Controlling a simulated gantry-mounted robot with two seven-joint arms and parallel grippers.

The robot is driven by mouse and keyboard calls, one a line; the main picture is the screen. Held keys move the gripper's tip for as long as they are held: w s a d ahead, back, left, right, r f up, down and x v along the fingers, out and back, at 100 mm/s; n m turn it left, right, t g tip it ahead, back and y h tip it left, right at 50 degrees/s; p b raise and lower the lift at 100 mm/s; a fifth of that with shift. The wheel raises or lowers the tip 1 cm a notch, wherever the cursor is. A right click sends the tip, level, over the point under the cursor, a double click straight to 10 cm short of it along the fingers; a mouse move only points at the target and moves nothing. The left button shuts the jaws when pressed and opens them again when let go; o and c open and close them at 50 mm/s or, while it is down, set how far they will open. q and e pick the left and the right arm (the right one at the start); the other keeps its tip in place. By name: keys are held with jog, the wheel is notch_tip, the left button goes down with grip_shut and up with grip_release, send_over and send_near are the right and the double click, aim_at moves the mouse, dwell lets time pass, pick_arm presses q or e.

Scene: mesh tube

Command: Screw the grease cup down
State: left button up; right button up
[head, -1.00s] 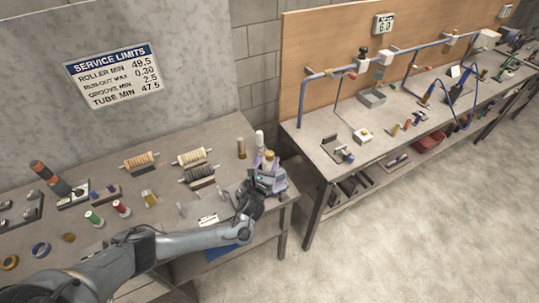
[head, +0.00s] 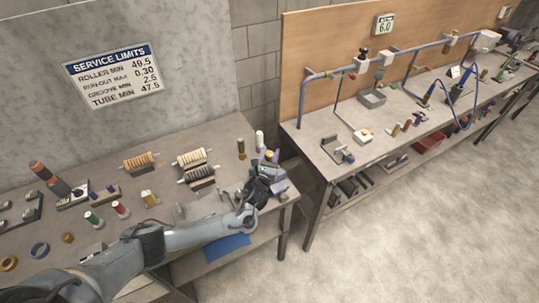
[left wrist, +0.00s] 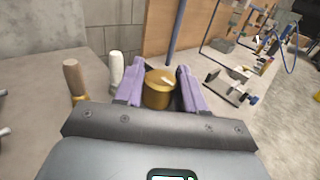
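The grease cup (left wrist: 159,88) is a brass-coloured round cap. In the left wrist view it stands between the two purple fingers of my left gripper (left wrist: 161,82). The left finger lies close against its side. A thin dark strip shows between the cup and the right finger, so I cannot tell whether both fingers touch it. In the head view the cup (head: 269,155) is a small gold spot between the fingertips at the bench's right end, with my left gripper (head: 268,160) around it. The cup's lower part and thread are hidden. My right gripper is not in view.
A white-capped bottle (head: 260,139) and a brown cylinder (head: 241,148) stand just behind the gripper. A gap separates this bench from the second bench (head: 330,180) at right.

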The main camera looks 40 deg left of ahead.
pick_arm(q)
jog(key=shift+c, duration=0.4)
jog(key=shift+m+h, duration=0.3)
jog(key=shift+h, duration=0.2)
